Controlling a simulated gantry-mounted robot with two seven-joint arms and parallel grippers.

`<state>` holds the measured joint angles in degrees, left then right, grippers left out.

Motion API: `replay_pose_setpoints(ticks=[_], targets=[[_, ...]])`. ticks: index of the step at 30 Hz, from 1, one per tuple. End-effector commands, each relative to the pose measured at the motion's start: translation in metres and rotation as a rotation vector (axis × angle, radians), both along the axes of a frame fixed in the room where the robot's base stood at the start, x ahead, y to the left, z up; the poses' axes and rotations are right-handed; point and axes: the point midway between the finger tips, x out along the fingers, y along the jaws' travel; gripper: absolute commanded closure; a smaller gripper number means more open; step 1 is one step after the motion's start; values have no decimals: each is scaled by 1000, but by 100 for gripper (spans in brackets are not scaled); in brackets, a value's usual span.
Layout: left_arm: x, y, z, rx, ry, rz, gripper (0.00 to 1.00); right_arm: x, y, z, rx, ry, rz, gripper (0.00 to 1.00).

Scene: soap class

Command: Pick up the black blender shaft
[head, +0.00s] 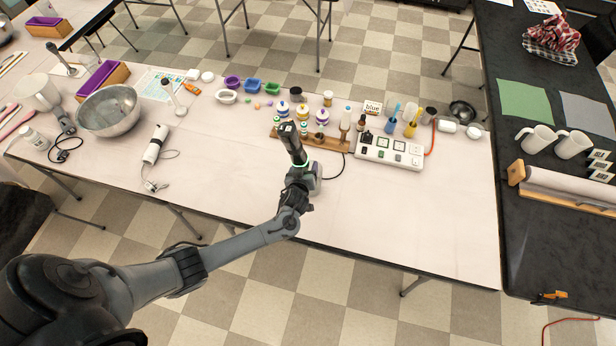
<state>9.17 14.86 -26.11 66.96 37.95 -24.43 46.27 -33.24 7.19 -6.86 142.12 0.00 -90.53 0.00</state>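My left arm reaches from the lower left across the front of the white table (230,195). Its gripper end (290,140) is over the table in front of the wooden rack, and its fingers are too small and dark to tell open from shut. I cannot single out the black blender shaft for certain. A dark part with a coiled cord (66,122) lies at the left, beside the steel bowl. A white, black-ended handheld appliance (155,145) lies right of the bowl, well left of my gripper. A grey device (314,178) is partly hidden behind my wrist. My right gripper is not in view.
The steel bowl (109,112) stands at the left. The wooden rack (330,143) with bottles and a white switch panel (390,152) stand behind and right of my gripper. Small colored containers line the back. The table's front right is clear. A black table (553,155) adjoins at the right.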

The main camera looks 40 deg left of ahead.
Motion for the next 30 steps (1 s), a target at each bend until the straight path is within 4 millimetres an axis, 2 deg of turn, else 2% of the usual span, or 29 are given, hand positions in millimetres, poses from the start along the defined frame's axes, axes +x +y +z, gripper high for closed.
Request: replay_pose_setpoints(ticks=[8, 21, 22, 23, 30], targets=[[2, 1, -1, -1, 0, 0, 28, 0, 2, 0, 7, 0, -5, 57], [1, 1, -1, -1, 0, 0, 95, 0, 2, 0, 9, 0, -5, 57], [3, 1, 2, -1, -7, 1, 95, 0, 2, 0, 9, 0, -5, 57], [3, 1, 2, -1, -7, 1, 100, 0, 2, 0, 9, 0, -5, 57], [3, 1, 3, -1, -7, 1, 100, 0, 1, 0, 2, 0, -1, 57]])
